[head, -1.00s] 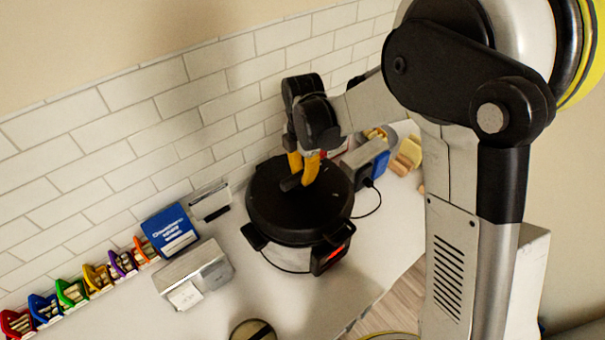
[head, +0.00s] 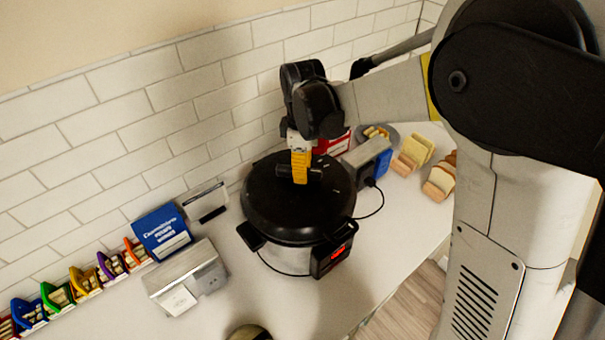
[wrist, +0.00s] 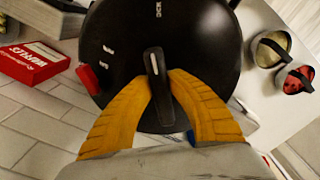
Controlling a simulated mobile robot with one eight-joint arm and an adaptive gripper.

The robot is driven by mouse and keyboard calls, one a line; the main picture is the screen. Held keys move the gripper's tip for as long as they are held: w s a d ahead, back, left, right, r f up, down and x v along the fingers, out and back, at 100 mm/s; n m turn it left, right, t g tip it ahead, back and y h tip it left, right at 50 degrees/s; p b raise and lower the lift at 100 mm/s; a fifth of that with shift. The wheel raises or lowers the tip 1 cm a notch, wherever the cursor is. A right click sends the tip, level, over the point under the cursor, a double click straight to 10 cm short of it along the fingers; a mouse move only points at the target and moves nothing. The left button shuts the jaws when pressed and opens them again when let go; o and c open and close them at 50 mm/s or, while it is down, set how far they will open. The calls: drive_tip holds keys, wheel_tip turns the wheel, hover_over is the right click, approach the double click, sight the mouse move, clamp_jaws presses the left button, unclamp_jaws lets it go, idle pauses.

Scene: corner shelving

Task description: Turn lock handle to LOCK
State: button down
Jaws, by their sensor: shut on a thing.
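A black round cooker (head: 275,215) stands on the counter, and its lid fills the middle of the wrist view (wrist: 205,55). A black lock handle (wrist: 153,62) sits on top of the lid; part of it also shows in the head view (head: 315,173). My gripper (wrist: 160,88) has its yellow fingers on both sides of the handle, shut on it. The handle's far end points up the wrist view, roughly toward a white mark that looks like LOCK (wrist: 158,9). Other small white marks (wrist: 108,49) lie to the left. In the head view the gripper (head: 300,180) comes down from above.
A grey-and-blue appliance (head: 368,160) and bread pieces (head: 420,150) stand right of the cooker. A red box (wrist: 32,63) is behind it. A silver appliance (head: 187,278), blue box (head: 162,232) and colored racks are left. The tiled wall is close behind.

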drive_tip(key=shift+s+m+b, duration=0.1)
drive_tip(key=shift+m+b, duration=0.25)
drive_tip(key=shift+m, duration=0.75)
drive_tip(key=c, duration=1.3)
unclamp_jaws()
drive_tip(key=shift+o, duration=0.2)
wheel_tip(320, 180, up, 12)
